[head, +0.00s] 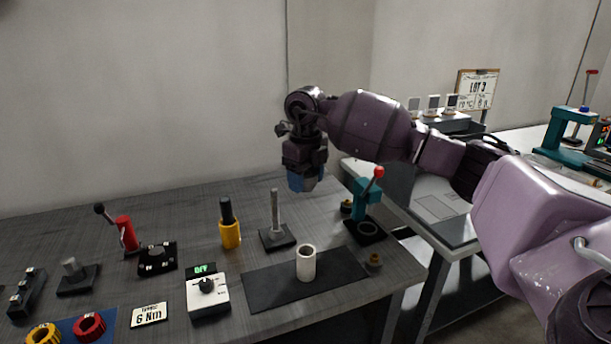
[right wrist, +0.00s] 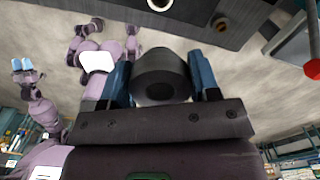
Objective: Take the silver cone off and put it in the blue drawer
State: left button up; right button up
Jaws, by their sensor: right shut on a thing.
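My right gripper (head: 306,182) is above the bench, in front of the back wall. In the right wrist view its two blue fingers (right wrist: 162,78) are shut on a dark grey round piece (right wrist: 160,62) with a hole in its end. In the head view the fingers hide this piece. A bare grey post on a square base (head: 276,218) stands below the gripper, apart from it. I see no plain silver cone and no blue drawer. My left gripper (right wrist: 22,64) shows small in the right wrist view, with its fingertips apart and nothing seen between them.
A white hollow cylinder (head: 306,263) stands on a black mat (head: 265,290). A teal press with a red-tipped lever (head: 366,199) stands right of the post. A yellow-and-black handle (head: 229,228) is to its left. A white dial box (head: 208,297) sits in front.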

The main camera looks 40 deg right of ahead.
pick_arm(q)
notch_tip(320, 180, down, 8)
jog(key=s+g+b, duration=0.1)
jog(key=s+b, duration=0.2)
jog(key=b, duration=0.2)
jog(key=shift+r, duration=0.25)
pick_arm(e)
notch_tip(320, 180, down, 16)
dwell(1.6)
dwell(0.3)
